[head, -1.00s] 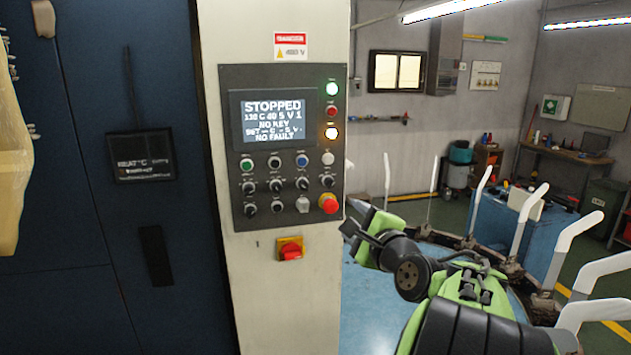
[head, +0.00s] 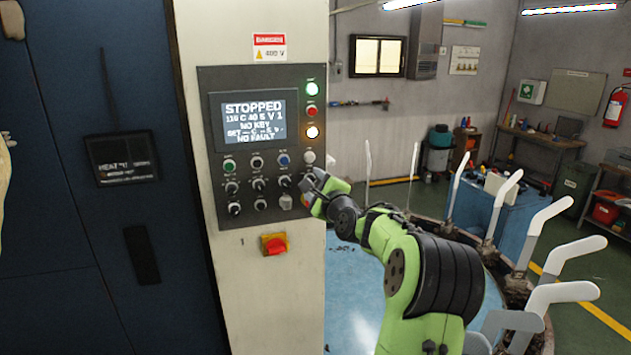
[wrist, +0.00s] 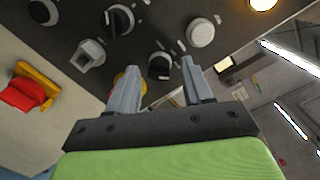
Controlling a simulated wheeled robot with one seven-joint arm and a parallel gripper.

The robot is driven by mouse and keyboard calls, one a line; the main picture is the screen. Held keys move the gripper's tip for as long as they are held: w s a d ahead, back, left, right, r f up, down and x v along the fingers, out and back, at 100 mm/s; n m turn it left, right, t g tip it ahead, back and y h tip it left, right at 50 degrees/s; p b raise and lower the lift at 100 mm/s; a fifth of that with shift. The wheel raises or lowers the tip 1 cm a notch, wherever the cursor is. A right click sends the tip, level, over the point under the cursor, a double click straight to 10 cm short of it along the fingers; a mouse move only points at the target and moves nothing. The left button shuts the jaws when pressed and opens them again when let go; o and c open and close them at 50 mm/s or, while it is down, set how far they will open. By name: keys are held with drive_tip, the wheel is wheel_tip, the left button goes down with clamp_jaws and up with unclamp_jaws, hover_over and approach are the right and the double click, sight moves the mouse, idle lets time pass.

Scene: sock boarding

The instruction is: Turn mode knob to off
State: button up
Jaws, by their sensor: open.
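The control panel (head: 206,90) holds several black rotary knobs; their labels are too small to read, so I cannot tell which is the mode knob. My gripper (head: 309,184) is at the panel's lower right, in front of the rightmost knob column. In the wrist view my gripper (wrist: 153,80) is open, its two grey fingers pointing at the panel. A black knob (wrist: 160,66) with a pale pointer shows between the fingertips; I cannot tell if they touch it. Another black knob (wrist: 119,20) is to its left. The panel screen (head: 254,118) reads STOPPED, NO KEY, NO FAULT.
A white button (wrist: 200,32) is near the right finger. A red switch on yellow (head: 274,244) sits below the panel. White sock forms (head: 500,205) stand at right.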

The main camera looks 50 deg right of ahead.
drive_tip(key=shift+s+a, duration=0.1)
clamp_jaws()
drive_tip(key=shift+n+b, duration=0.3)
drive_tip(key=shift+r+n+g+b, duration=0.1)
drive_tip(key=shift+n+g+b, duration=0.2)
drive_tip(key=shift+n+b, duration=2.95)
drive_tip(key=shift+n+p, duration=0.6)
drive_tip(key=shift+n, duration=0.25)
unclamp_jaws()
